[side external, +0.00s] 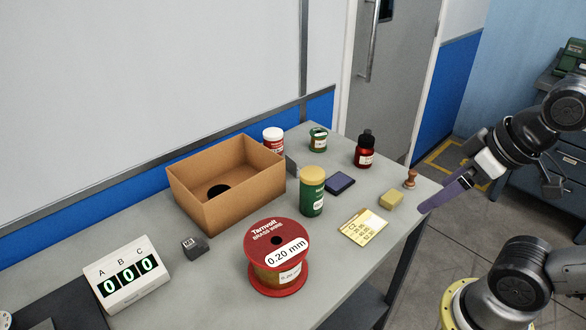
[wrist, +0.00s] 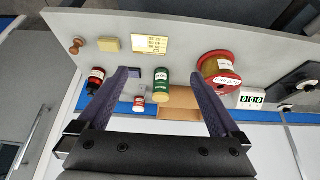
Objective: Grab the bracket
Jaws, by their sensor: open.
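No object is plainly recognisable as a bracket. A grey upright piece (side external: 291,166) shows at the right end of the cardboard box in the side view, partly hidden; I cannot tell whether it is the bracket. A small dark grey block with a label (side external: 195,247) sits in front of the box. My gripper (side external: 447,194) is at the right, by the table's right edge, with a purple finger showing. In the wrist view my gripper (wrist: 162,76) is open, its two purple fingers wide apart with nothing held.
The cardboard box (side external: 225,207) stands at the back. A red wire spool (side external: 277,257), green yellow-capped bottle (side external: 312,196), dark blue pad (side external: 340,184), gold card (side external: 363,227), yellow block (side external: 391,200), wooden stamp (side external: 410,179) and red bottle (side external: 365,152) stand around. A counter (side external: 128,275) is front left.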

